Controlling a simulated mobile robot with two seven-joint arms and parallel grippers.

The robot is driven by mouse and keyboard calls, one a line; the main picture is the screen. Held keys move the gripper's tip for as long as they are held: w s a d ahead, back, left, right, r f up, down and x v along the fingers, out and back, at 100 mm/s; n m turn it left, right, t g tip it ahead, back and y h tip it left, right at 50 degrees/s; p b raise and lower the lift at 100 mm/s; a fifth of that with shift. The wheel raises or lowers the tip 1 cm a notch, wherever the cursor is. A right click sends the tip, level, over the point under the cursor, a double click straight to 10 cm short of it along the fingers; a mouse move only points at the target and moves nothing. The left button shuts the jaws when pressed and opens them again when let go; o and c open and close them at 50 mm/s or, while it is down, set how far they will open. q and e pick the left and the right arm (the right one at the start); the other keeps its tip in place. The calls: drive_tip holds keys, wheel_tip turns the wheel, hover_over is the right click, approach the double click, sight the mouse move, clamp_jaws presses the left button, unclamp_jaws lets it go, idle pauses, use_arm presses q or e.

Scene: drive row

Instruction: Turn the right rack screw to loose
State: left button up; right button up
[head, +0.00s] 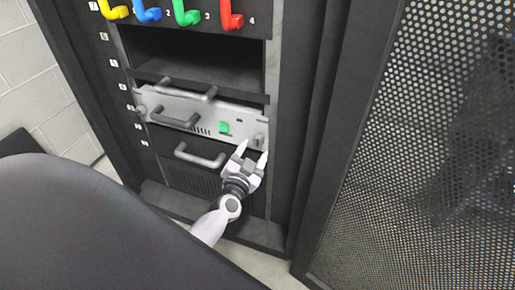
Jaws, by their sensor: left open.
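The light grey rack unit (190,112) sits in the dark rack, with handles and a green square on its front. The right rack screw (259,140) shows as a small grey knob at the unit's right end; its turn state is too small to tell. My left gripper (252,154) is open and empty, just below the right screw. Its pale fingertips point up toward the screw, and I cannot tell whether they touch it. A matching left screw (141,109) is at the unit's other end. My right gripper is not in view.
Blue (148,10), green (186,13), red (231,15) and yellow (115,10) handles line the top. A lower drive handle (200,156) sticks out left of my gripper. The perforated rack door (420,150) stands open at right. An empty bay lies above the unit.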

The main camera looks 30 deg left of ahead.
sight(258, 143)
use_arm(q)
drive_tip(key=shift+b+x, duration=0.4)
drive_tip(key=shift+x, duration=1.25)
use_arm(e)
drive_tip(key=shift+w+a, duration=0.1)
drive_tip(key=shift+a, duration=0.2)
use_arm(q)
drive_tip(key=c, duration=1)
drive_tip(key=shift+c, duration=0.2)
